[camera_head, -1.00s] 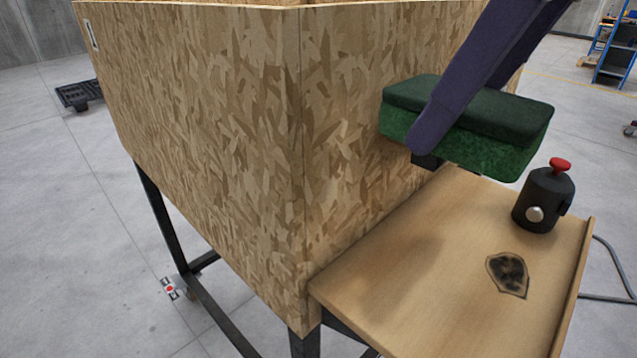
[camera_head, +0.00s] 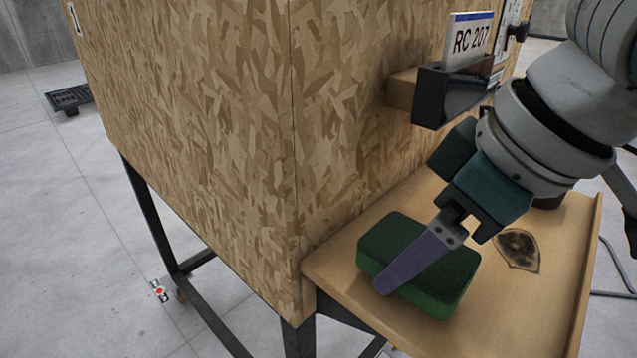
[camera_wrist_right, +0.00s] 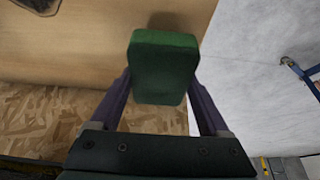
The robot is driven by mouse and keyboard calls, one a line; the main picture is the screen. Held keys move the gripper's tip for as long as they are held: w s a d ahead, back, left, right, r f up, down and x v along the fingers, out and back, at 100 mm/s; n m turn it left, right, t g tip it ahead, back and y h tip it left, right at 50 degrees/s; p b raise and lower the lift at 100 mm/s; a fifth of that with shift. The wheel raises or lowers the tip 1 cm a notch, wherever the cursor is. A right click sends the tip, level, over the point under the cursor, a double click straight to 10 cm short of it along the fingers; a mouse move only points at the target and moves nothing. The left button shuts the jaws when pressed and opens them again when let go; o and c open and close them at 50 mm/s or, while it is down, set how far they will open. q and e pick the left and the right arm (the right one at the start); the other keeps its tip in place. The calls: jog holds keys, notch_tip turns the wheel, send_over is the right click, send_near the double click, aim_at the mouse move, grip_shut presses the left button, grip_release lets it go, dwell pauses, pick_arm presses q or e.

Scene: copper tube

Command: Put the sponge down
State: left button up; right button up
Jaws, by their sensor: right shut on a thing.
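The green sponge (camera_head: 440,271) has a dark top layer and sits low over the left end of the wooden shelf (camera_head: 540,305). I cannot tell for certain whether it touches the shelf. My right gripper (camera_head: 405,272) is shut on it, with one purple finger across its near side. In the right wrist view the sponge (camera_wrist_right: 165,67) sits between both fingers of the right gripper (camera_wrist_right: 160,95). A shadow lies on the board beyond it. The left gripper is not in view.
A scorch-like mark (camera_head: 517,250) is on the shelf beside my right gripper. The chipboard box wall (camera_head: 210,130) rises left of the shelf. A black holder (camera_head: 455,97) with an "RC 207" card (camera_head: 471,40) sticks out from the wall above.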

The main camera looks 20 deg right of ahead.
notch_tip(320, 180, down, 2)
jog(key=shift+f, duration=0.15)
jog(key=o, duration=1.1)
jog(key=shift+o, duration=0.2)
jog(key=p+v, duration=0.4)
jog(key=v, duration=0.7)
jog(key=shift+r, duration=0.35)
jog(key=shift+s+r, duration=0.2)
jog(key=shift+r, duration=0.1)
